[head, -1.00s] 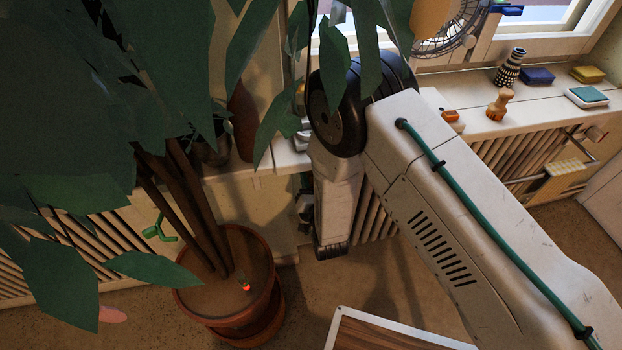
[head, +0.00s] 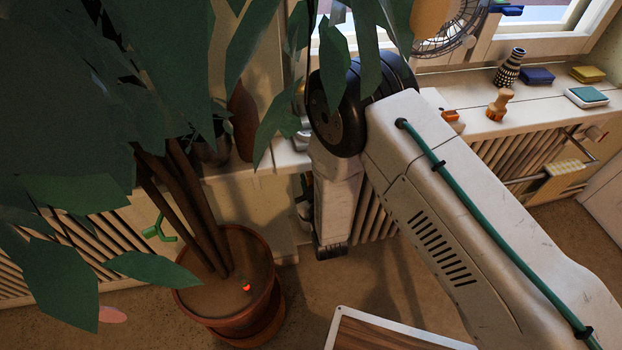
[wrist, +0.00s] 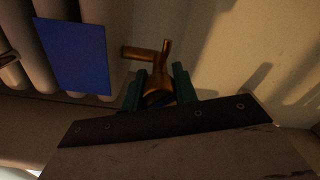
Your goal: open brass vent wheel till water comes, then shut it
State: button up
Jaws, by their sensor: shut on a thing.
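The brass vent wheel (wrist: 159,82) shows in the wrist view, dark and in shadow between the two green fingers of my gripper (wrist: 158,92). My gripper is shut on it. A brass spout or pipe (wrist: 140,53) sticks out just beyond it, with an upright piece beside it. No water can be made out at the spout. In the head view my arm covers the wheel, and my gripper's fingers cannot be seen there.
A blue panel (wrist: 72,55) hangs at the pale radiator ribs on the left of the wrist view. A potted plant (head: 240,310) stands left of my arm, its leaves covering much of the head view. A wood-topped tray (head: 385,335) is at the bottom. The windowsill (head: 470,125) holds several small things.

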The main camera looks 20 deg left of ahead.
jog(key=n, duration=0.4)
jog(key=shift+n, duration=1.9)
jog(key=o, duration=1)
jog(key=shift+c, duration=0.2)
jog(key=shift+s, duration=0.1)
jog(key=v, duration=0.7)
jog(key=shift+s+d, duration=0.25)
